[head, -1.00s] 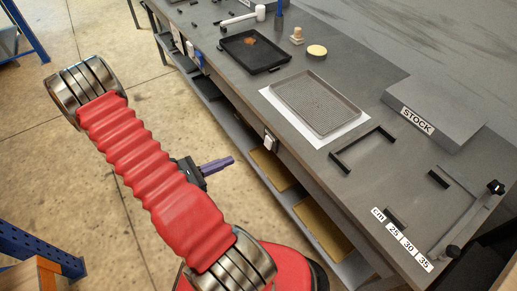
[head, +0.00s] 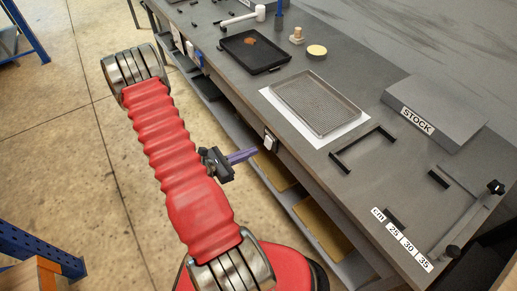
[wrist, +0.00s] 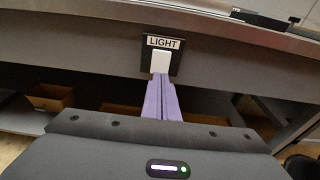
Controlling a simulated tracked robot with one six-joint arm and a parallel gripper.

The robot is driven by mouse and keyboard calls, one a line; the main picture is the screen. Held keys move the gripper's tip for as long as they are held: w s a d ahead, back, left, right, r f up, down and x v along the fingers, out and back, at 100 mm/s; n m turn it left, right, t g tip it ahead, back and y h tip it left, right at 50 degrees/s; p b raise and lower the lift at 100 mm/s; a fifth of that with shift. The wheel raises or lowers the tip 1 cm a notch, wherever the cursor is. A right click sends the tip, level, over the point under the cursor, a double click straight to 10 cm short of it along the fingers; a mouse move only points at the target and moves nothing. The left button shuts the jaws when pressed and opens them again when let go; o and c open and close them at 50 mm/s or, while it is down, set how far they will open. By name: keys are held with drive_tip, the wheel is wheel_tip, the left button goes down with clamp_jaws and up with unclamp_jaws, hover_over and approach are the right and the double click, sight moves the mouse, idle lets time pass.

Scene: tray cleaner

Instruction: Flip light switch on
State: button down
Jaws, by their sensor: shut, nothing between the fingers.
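The light switch (head: 270,142) is a white rocker on a dark plate on the front edge of the workbench. In the wrist view the white rocker (wrist: 160,63) sits under a "LIGHT" label. My gripper (head: 254,151) has purple fingers, shut and empty, pointing at the bench front. In the wrist view the fingertips (wrist: 161,77) overlap the rocker's lower end. I cannot tell whether they touch it. The lower end of the rocker may be hidden behind the tips.
The grey workbench (head: 360,190) holds a perforated tray (head: 318,103) on a white sheet, a black tray (head: 254,53) and a STOCK block (head: 435,112). A lower shelf (head: 225,113) runs beneath it.

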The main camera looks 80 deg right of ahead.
sight(267, 146)
drive_tip(key=shift+x, duration=2.05)
